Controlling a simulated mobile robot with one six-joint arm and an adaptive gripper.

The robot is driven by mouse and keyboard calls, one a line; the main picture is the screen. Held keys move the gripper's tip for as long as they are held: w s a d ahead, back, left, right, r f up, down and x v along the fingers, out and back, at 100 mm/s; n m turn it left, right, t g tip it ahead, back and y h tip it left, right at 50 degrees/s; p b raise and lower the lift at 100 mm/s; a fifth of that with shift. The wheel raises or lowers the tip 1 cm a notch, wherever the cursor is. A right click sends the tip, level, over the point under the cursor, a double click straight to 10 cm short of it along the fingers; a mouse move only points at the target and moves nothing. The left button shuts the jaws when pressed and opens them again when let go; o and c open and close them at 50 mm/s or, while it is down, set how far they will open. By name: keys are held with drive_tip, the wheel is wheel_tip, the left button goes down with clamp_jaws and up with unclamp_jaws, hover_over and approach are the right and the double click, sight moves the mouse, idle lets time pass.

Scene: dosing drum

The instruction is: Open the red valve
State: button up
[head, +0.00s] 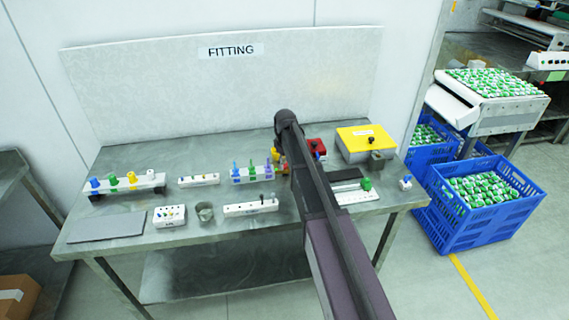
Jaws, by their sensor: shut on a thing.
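No red valve can be made out for certain. A red box (316,148) with a dark knob on top stands at the back of the table, just right of my arm and partly hidden by it. Left of the arm, a white rack (243,180) holds small blue, green and purple pieces, with orange-red bits at the arm's edge. My arm reaches in from the bottom right, and its dark rounded joint is above the back of the table. My gripper is hidden behind the arm, so its hold cannot be seen.
The metal table (130,260) also carries a rack of coloured pieces (123,183), a grey cup (205,211), white blocks (251,206), a grey mat (106,227) and a yellow-lidded box (366,140). A FITTING panel (150,90) stands behind. Blue crates (440,225) stand right.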

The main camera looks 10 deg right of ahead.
drive_tip(key=m, duration=0.4)
drive_tip(key=shift+m, duration=2)
drive_tip(key=o, duration=1.1)
drive_tip(key=shift+o, duration=0.2)
drive_tip(key=shift+n, duration=0.4)
